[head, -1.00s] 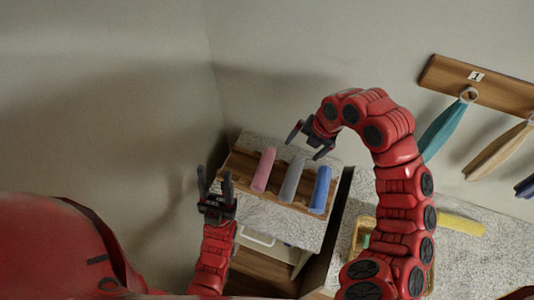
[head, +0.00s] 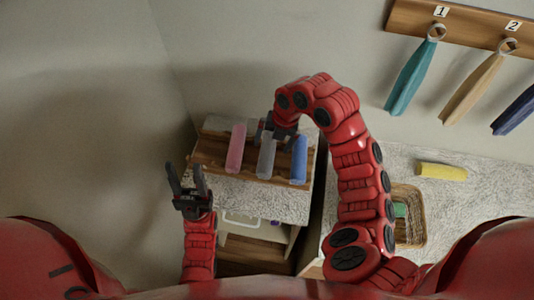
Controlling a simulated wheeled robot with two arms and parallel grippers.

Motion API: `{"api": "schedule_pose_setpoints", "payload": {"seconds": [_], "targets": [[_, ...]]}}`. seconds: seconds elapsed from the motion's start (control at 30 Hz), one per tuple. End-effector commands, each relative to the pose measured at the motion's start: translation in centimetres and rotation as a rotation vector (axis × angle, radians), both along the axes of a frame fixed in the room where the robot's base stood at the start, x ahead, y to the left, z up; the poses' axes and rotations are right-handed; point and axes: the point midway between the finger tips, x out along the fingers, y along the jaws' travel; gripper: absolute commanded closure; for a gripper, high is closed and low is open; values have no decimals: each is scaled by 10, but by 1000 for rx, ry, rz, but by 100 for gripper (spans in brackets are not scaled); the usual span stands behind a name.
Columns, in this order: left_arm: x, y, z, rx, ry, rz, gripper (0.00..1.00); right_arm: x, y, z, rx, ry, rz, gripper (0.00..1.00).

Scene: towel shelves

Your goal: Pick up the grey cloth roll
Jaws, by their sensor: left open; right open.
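The grey cloth roll (head: 266,157) lies on a wooden rack between a pink roll (head: 236,148) and a blue roll (head: 299,160). My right gripper (head: 270,130) is open at the far end of the grey roll, pointing down at it. Its fingers are partly hidden by the wrist and the rolls, and I cannot tell whether they touch the grey roll. My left gripper (head: 187,181) is open and empty, pointing up, left of the rack and apart from it.
The wooden rack (head: 208,152) stands on a speckled counter (head: 270,200). To the right are a wicker basket (head: 414,222) and a yellow roll (head: 441,171) on another counter. Teal (head: 411,78), beige (head: 472,90) and dark blue (head: 516,112) towels hang from a wall rail (head: 466,27).

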Motion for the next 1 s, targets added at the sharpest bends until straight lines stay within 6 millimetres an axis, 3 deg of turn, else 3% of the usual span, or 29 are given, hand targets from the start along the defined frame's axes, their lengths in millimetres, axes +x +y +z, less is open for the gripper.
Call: {"api": "schedule_pose_setpoints", "payload": {"seconds": [0.27, 0.43, 0.7, 0.77, 1.0], "targets": [[0, 0, 27, 0, 0, 0, 50, 0, 7, -26, -7, 6, 2, 0], [0, 0, 32, 0, 0, 0, 50, 2, 12, -45, -1, 4, 1, 0], [0, 0, 32, 0, 0, 0, 50, 3, 13, -50, 0, -3, 2, 0], [0, 0, 32, 0, 0, 0, 50, 3, 12, -50, 0, -2, 2, 7], [0, 0, 32, 0, 0, 0, 50, 3, 12, -50, 0, -2, 1, 50]]}}
